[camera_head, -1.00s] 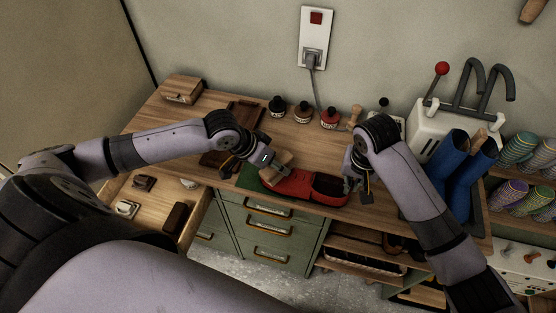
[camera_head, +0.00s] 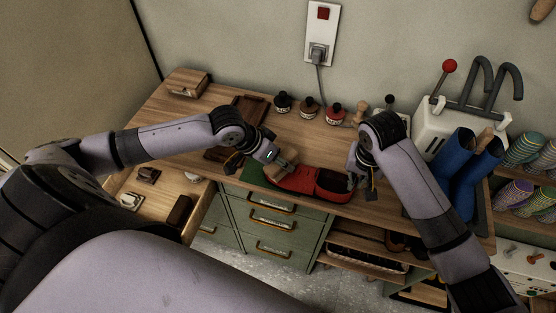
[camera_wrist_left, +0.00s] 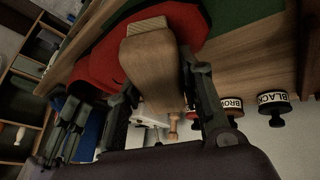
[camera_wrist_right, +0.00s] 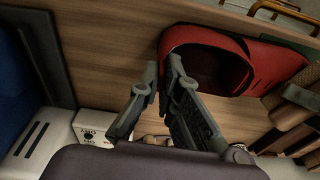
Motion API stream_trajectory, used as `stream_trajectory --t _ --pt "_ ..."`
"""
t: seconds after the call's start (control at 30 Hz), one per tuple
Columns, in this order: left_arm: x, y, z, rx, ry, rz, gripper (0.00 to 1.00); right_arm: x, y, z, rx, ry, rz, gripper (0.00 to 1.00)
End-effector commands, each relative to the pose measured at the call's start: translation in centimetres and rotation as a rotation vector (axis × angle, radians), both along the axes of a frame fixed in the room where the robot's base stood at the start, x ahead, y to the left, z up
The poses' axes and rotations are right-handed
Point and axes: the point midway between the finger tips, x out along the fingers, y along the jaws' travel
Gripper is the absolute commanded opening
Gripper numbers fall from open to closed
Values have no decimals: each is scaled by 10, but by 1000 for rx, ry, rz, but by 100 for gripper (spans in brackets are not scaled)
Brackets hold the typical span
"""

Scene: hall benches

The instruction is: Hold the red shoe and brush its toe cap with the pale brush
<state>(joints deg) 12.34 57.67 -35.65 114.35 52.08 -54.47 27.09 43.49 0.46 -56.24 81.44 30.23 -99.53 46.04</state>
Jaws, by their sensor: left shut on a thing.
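The red shoe (camera_head: 300,181) lies on the bench with its toe cap to the left and its dark opening to the right. My left gripper (camera_head: 275,157) is shut on the pale wooden brush (camera_wrist_left: 150,65), which sits at the toe cap. The shoe's opening also shows in the right wrist view (camera_wrist_right: 240,48).
A green mat (camera_head: 255,176) lies under the toe end. Several polish pots (camera_head: 309,107) stand behind the shoe. Blue boots (camera_head: 452,160) and a white machine (camera_head: 432,118) are at the right. An open drawer (camera_head: 160,205) juts out at front left.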

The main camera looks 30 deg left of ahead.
Motion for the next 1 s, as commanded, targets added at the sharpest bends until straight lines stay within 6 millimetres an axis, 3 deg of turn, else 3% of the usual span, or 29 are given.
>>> stream_trajectory --t 0.6,0.83,1.0 --pt "32 7 -1 1 5 1 12 0 1 1 2 -2 2 0" --pt "30 6 1 1 5 0 12 0 1 1 2 -1 1 0" --pt "17 4 0 2 6 -1 12 0 1 0 2 -1 1 0"
